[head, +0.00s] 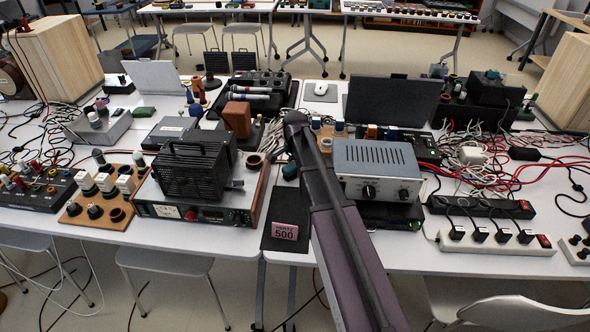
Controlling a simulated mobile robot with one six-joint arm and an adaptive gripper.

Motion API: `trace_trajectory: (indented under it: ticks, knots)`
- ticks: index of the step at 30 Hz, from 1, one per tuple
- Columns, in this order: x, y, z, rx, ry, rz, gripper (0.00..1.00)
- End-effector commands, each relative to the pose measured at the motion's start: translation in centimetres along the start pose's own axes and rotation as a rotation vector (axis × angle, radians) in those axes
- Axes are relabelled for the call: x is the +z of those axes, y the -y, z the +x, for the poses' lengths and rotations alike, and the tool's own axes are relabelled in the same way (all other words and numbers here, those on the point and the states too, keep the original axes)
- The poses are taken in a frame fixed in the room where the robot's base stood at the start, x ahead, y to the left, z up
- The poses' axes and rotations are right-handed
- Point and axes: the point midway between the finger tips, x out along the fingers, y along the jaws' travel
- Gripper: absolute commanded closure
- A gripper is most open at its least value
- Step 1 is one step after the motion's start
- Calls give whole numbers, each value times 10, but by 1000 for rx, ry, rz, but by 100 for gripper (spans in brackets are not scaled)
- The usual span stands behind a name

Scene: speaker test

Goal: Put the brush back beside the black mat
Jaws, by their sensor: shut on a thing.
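The black mat (289,207) lies on the white table near its front edge, left of my arm. A pink card marked HERTZ 500 stands at its front. My arm rises from the bottom of the head view and crosses in front of the mat's right side. I cannot pick out the brush either. A small dark green thing (289,172) shows beside my arm at the mat's back; I cannot tell what it is.
A grey metal box (377,170) stands right of my arm. A black vented unit (193,166) sits on a green-fronted device to the left. Power strips (495,240) and loose cables cover the right. A narrow strip of table front is clear.

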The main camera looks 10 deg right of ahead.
Motion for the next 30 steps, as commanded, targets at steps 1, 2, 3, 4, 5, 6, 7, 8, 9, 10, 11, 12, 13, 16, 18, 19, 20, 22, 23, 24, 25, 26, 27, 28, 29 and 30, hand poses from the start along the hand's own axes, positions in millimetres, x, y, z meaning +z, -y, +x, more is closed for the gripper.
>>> trace_trajectory:
  ticks: [1,2,3,4,5,6,7,8,9,10,11,12,13,16,18,19,20,22,23,24,25,26,27,28,29,30]
  knots:
    - [0,0,0,0,0,0,86]
    - [0,0,1,0,0,0,86]
    - [0,0,2,0,0,0,86]
    - [0,0,3,0,0,0,86]
    - [0,0,4,0,0,0,86]
    - [0,0,4,0,0,0,86]
    - [0,0,4,0,0,0,42]
    - [0,0,3,0,0,0,33]
    - [0,0,3,0,0,0,21]
    - [0,0,3,0,0,0,14]
    - [0,0,3,0,0,0,14]
    - [0,0,3,0,0,0,14]
    - [0,0,3,0,0,0,14]
    - [0,0,3,0,0,0,14]
    - [0,0,3,0,0,0,14]
    - [0,0,3,0,0,0,14]
    - [0,0,3,0,0,0,14]
    - [0,0,3,0,0,0,14]
    - [0,0,3,0,0,0,14]
    - [0,0,2,0,0,0,14]
    - [0,0,2,0,0,0,14]
    - [0,0,1,0,0,0,14]
    - [0,0,0,0,0,0,14]
    - [0,0,-1,0,0,0,14]
    - [0,0,-2,0,0,0,14]
    - [0,0,-4,0,0,0,14]
